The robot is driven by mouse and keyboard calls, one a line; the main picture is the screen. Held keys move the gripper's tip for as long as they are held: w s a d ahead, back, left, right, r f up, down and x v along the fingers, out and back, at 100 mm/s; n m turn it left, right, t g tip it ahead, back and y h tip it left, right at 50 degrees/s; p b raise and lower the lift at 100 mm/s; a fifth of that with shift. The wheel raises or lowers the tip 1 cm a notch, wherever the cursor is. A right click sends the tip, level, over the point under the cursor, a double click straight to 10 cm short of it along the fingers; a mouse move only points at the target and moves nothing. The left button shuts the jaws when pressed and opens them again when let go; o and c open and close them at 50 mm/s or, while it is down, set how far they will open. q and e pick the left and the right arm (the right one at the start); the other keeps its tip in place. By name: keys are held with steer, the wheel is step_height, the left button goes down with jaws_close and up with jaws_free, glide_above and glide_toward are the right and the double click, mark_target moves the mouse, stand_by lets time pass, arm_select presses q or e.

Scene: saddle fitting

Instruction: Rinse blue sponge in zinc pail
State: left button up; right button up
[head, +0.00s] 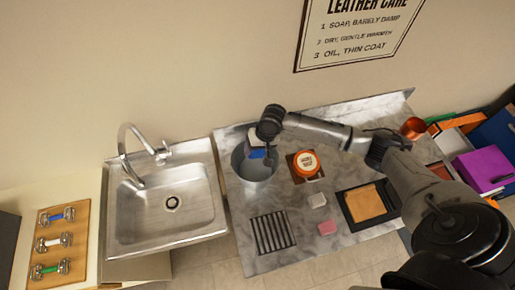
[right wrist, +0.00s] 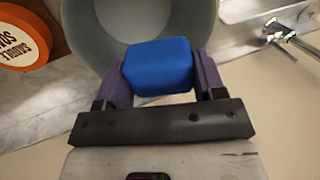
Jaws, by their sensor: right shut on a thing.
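The blue sponge (right wrist: 158,68) is held between the two purple fingers of my right gripper (right wrist: 160,80) in the right wrist view. In the head view, the sponge (head: 257,153) shows as a small blue patch under my right gripper (head: 265,148). My right gripper and the sponge are over the pail's mouth. The pail's grey rim and inside (right wrist: 110,12) show behind the sponge in the right wrist view. How deep the sponge is cannot be told. My left gripper is not in view.
An orange-lidded saddle soap tin (head: 306,163) stands close right of the pail. A black slatted rack (head: 272,233) lies in front, with a pink block (head: 327,228) and a pale block (head: 317,200) near it. A sink (head: 172,205) with a tap (head: 133,150) is on the left.

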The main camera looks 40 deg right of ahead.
step_height(320, 180, down, 3)
steer(key=shift+r+b, duration=0.2)
steer(key=shift+b, duration=1)
steer(key=shift+f+b, duration=0.3)
steer(key=shift+f, duration=1.65)
